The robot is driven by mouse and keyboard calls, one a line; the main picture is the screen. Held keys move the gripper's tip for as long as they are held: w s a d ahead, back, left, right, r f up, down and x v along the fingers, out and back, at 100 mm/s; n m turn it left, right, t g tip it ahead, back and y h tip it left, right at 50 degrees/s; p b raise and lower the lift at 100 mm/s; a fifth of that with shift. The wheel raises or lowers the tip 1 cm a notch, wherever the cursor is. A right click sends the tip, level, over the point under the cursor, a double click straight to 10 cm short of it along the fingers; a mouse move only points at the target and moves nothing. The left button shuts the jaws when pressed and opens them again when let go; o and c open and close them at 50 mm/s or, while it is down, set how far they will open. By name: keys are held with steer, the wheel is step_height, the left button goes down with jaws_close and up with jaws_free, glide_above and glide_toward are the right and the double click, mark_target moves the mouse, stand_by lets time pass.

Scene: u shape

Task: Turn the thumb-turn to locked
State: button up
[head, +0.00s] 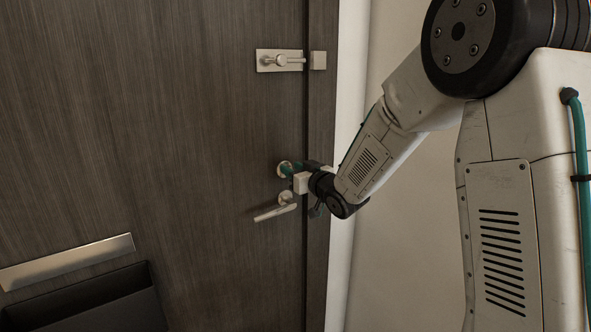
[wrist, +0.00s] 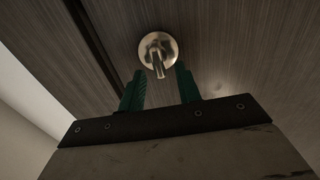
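The thumb-turn is a round metal rose with a small protruding turn piece. In the wrist view the thumb-turn (wrist: 158,52) is at the top centre, on the dark wood door. My gripper (wrist: 160,80) has two green fingers spread apart, one on each side of the turn piece's tip. I cannot tell whether either finger touches it. In the head view the thumb-turn (head: 284,169) shows at the door's right side, partly hidden by my gripper (head: 292,172), which reaches in from the right.
A lever handle (head: 277,210) sits just below my gripper. A slide bolt (head: 280,60) with its keeper (head: 318,60) is higher up. A metal mail slot plate (head: 66,262) and a dark box (head: 88,302) are at lower left. A pale wall (head: 405,240) lies right of the door frame.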

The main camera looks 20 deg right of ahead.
steer(key=shift+w+a, duration=0.15)
steer(key=shift+w, duration=0.1)
jaws_close()
